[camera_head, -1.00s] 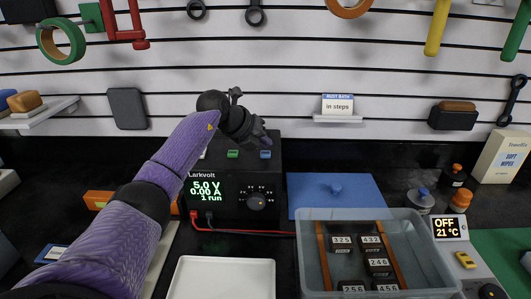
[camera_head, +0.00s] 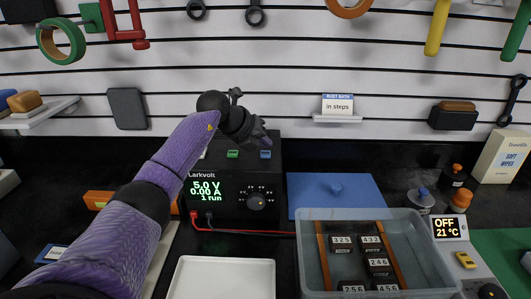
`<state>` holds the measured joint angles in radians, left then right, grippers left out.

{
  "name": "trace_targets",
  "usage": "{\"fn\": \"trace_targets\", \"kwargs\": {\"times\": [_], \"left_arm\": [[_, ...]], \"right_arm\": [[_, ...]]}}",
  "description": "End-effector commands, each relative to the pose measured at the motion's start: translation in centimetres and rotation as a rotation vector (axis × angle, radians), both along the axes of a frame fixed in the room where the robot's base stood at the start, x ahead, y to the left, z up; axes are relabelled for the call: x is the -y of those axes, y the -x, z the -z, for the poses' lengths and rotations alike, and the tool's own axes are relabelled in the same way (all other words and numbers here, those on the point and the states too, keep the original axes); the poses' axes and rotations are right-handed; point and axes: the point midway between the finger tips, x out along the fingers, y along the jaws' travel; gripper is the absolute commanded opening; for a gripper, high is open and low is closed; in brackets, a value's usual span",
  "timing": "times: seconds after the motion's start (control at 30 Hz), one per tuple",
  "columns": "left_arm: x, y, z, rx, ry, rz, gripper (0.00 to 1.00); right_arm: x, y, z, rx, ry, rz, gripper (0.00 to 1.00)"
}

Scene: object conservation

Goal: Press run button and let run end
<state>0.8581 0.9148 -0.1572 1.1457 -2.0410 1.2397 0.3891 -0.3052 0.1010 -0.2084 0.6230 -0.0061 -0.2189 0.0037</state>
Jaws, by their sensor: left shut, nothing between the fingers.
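A black Larkvolt power supply (camera_head: 235,205) stands at the back of the bench, left of centre. Its green display (camera_head: 205,190) reads 5.0 V, 0.00 A, 1 run. A knob (camera_head: 256,201) is on its front. A green button (camera_head: 233,154) and a blue button (camera_head: 265,154) are on its top. My left gripper (camera_head: 262,140) is shut and empty, just above the top of the supply near the blue button. Whether it touches the button I cannot tell. My right gripper is not in view.
A translucent bin (camera_head: 312,255) with numbered black blocks stands at the right front. A white tray (camera_head: 222,278) lies at front centre, a blue lid (camera_head: 310,188) behind the bin. Red and black leads (camera_head: 255,233) run from the supply.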

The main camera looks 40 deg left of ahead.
Motion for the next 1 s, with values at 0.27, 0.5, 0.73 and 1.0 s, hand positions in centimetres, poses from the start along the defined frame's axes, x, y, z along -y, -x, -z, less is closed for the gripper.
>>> {"fn": "trace_targets", "kwargs": {"times": [0.27, 0.5, 0.73, 1.0], "left_arm": [[0.0, 0.0, 0.8, -0.001, 0.000, 0.001, 0.00], [0.0, 0.0, 0.8, -0.001, 0.000, 0.001, 0.00], [0.0, 0.0, 1.0, -0.001, 0.000, 0.000, 0.00], [0.0, 0.0, 1.3, -0.001, -0.001, -0.001, 0.00]], "right_arm": [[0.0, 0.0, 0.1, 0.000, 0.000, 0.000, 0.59], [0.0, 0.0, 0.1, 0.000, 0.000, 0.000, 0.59], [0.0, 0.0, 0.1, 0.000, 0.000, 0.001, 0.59], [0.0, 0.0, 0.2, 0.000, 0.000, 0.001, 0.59]]}}
